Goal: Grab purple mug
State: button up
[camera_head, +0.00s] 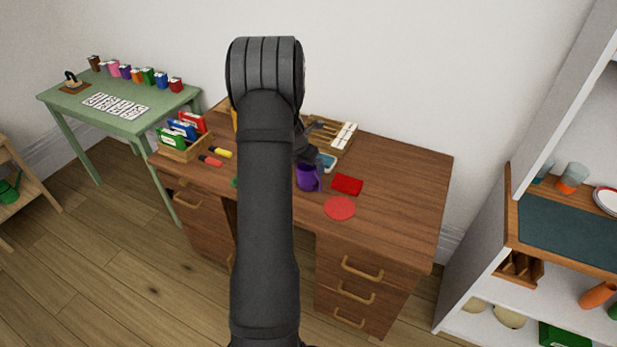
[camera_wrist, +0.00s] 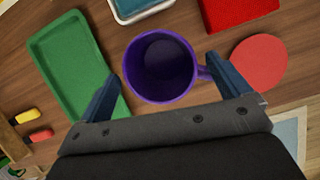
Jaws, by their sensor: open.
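The purple mug (camera_head: 308,178) stands upright on the wooden desk (camera_head: 400,190), partly hidden behind my arm in the head view. In the wrist view the mug (camera_wrist: 161,66) is seen from above, empty, with its handle on the right side. My gripper (camera_wrist: 165,80) is open, with one blue finger left of the mug and the other at its right, close to the handle. The mug lies between and slightly beyond the fingertips. I cannot tell whether the right finger touches the handle.
A green tray (camera_wrist: 70,62) lies close left of the mug. A red coaster (camera_head: 340,208), a red box (camera_head: 347,185) and a small white-rimmed blue dish (camera_head: 327,162) are near it. Markers (camera_head: 220,153) and a file holder (camera_head: 185,148) are further left. The desk's right side is clear.

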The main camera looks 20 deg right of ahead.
aim_at(308, 168)
jog(key=x, duration=0.4)
jog(key=shift+f, duration=0.2)
jog(key=c, duration=1.2)
jog(key=shift+r, duration=0.1)
